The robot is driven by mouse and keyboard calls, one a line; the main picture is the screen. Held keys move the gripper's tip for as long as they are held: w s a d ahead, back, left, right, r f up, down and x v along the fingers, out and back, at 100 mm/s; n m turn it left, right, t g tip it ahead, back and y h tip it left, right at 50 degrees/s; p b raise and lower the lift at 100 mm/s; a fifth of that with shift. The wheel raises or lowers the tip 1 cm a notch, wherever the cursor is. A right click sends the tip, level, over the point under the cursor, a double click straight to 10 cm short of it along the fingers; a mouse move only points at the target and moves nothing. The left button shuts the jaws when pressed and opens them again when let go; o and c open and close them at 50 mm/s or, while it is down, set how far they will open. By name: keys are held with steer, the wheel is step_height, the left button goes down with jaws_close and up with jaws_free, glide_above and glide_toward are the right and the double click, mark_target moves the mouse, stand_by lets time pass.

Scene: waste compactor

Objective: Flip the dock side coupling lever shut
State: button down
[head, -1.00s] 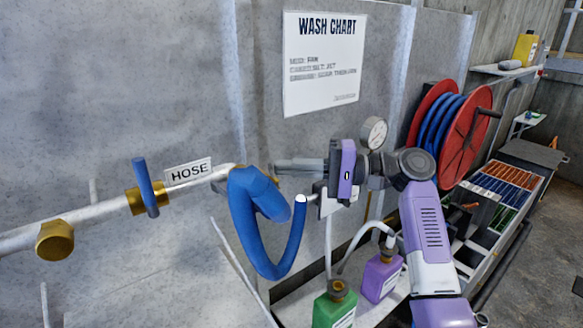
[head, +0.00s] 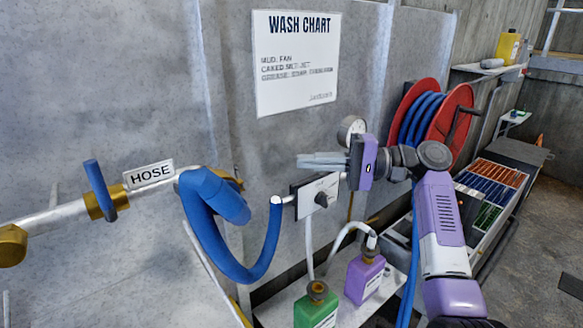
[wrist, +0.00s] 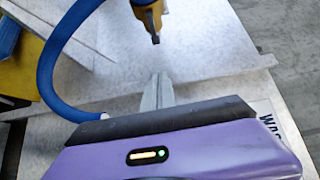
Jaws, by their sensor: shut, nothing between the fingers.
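A blue hose (head: 228,265) loops below a white pipe beside the HOSE label. Its thick blue upper end (head: 212,192) largely hides a brass coupling (head: 238,181) behind it. In the wrist view a brass coupling (wrist: 148,8) with a dark tip (wrist: 155,38) sits at the top, where the hose meets it. I cannot tell for sure which part is the dock side lever, or its position. My gripper (head: 301,160) is shut and empty, to the right of the coupling and apart from it. In the wrist view its closed fingers (wrist: 158,88) point toward the dark tip.
A blue valve handle (head: 99,188) is on the pipe at left. A control box with a knob (head: 316,195) is just below my gripper. Green (head: 317,306) and purple (head: 364,277) bottles stand on a shelf below. A gauge (head: 351,129) and hose reel (head: 445,125) lie right.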

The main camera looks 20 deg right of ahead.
steer(key=shift+s+d, duration=0.1)
steer(key=shift+d, duration=1.3)
